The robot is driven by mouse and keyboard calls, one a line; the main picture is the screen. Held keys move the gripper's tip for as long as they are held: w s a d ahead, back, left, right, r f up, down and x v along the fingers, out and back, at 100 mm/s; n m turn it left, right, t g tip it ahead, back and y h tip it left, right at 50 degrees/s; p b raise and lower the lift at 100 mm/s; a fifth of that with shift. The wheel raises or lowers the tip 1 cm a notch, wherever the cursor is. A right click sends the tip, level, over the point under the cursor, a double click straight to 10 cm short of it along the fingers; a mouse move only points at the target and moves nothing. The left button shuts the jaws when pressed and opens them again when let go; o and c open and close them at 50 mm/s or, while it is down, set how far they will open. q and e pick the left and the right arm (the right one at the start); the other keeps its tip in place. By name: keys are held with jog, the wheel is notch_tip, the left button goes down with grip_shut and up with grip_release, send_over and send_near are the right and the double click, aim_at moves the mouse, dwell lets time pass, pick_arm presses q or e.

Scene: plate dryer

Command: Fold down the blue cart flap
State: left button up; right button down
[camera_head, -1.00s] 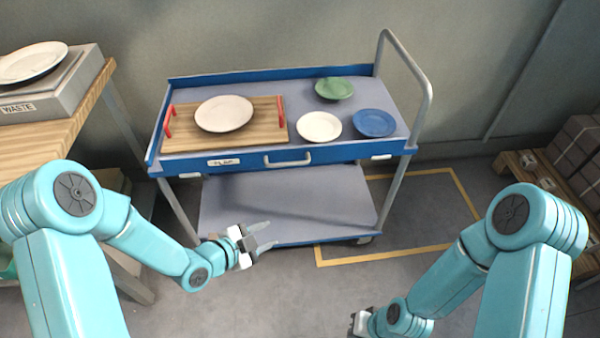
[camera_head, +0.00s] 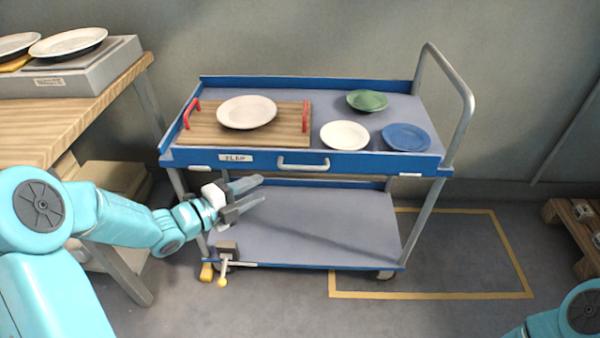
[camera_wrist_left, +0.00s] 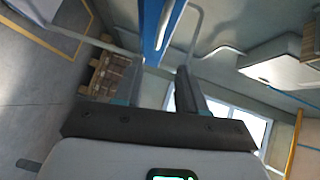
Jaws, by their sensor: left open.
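The blue cart flap (camera_head: 350,162) is the upright front side of the cart's top deck. It bears a "FLAP" label (camera_head: 236,158) and a pale bar handle (camera_head: 303,164). My left gripper (camera_head: 262,190) is open and empty, below the flap and left of the handle, apart from both. In the left wrist view the open fingers (camera_wrist_left: 158,85) point towards a blue strip (camera_wrist_left: 160,28), seemingly the flap, with a pale bar beside it. My right gripper is out of view; only part of my right arm shows at the lower right.
On the cart's top deck (camera_head: 325,105) stand a wooden tray (camera_head: 200,130) with red handles holding a white plate, and green, white and blue plates. A yellow-footed brake lever (camera_head: 224,265) is at the cart's lower left. A wooden table (camera_head: 60,120) stands left.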

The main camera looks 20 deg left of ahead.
aim_at(299, 169)
pick_arm(q)
jog(key=x, duration=1.3)
jog(key=shift+w+d+f, duration=0.1)
jog(key=shift+w, duration=0.05)
jog(key=shift+c, duration=0.3)
grip_shut()
